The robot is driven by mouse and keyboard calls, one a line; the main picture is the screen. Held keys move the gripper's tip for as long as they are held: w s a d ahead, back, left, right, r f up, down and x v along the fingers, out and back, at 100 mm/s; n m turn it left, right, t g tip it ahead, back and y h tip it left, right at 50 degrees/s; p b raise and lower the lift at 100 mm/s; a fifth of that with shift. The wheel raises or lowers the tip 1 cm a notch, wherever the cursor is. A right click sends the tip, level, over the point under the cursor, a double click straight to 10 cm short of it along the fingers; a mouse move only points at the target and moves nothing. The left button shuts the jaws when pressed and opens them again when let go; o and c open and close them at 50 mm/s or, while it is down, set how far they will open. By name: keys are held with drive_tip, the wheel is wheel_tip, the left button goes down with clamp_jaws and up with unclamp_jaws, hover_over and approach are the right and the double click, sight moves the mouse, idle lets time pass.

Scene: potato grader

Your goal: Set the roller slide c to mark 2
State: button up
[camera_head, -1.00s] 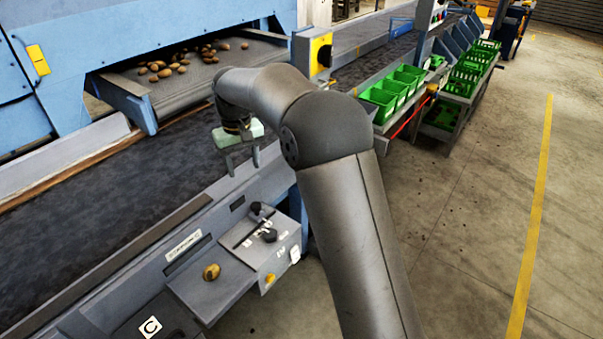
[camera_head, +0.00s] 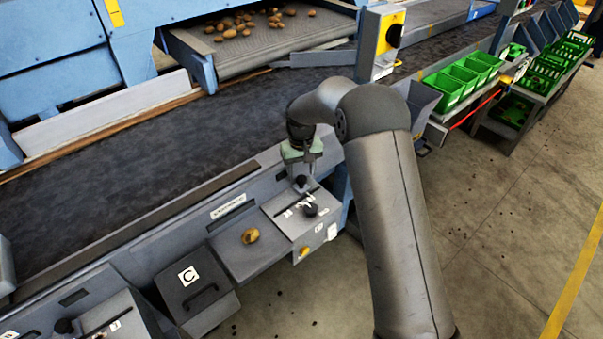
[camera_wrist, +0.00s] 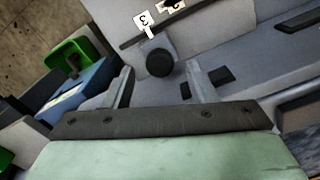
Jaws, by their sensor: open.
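My gripper (camera_head: 303,165) is open and empty, above the panel's upper end, close to the upper knob. In the wrist view a black knob (camera_wrist: 160,63) appears between my open fingers (camera_wrist: 162,78), seemingly beyond their tips. A label "3" (camera_wrist: 145,22) shows upside down near the slot. I cannot read which mark the slide stands at.
Another slide panel (camera_head: 110,322) is at the lower left. The dark conveyor (camera_head: 130,180) runs behind. Green crates (camera_head: 465,80) stand at the right.

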sight(290, 197)
drive_tip(key=shift+f, duration=1.3)
clamp_jaws()
drive_tip(key=shift+s+a+b, duration=0.6)
drive_tip(key=shift+s+a, duration=1)
drive_tip(key=shift+a, duration=0.1)
unclamp_jaws()
drive_tip(key=shift+r, duration=0.1)
wheel_tip(290, 197, up, 17)
drive_tip(key=b, duration=0.2)
drive_tip(key=shift+r, duration=0.15)
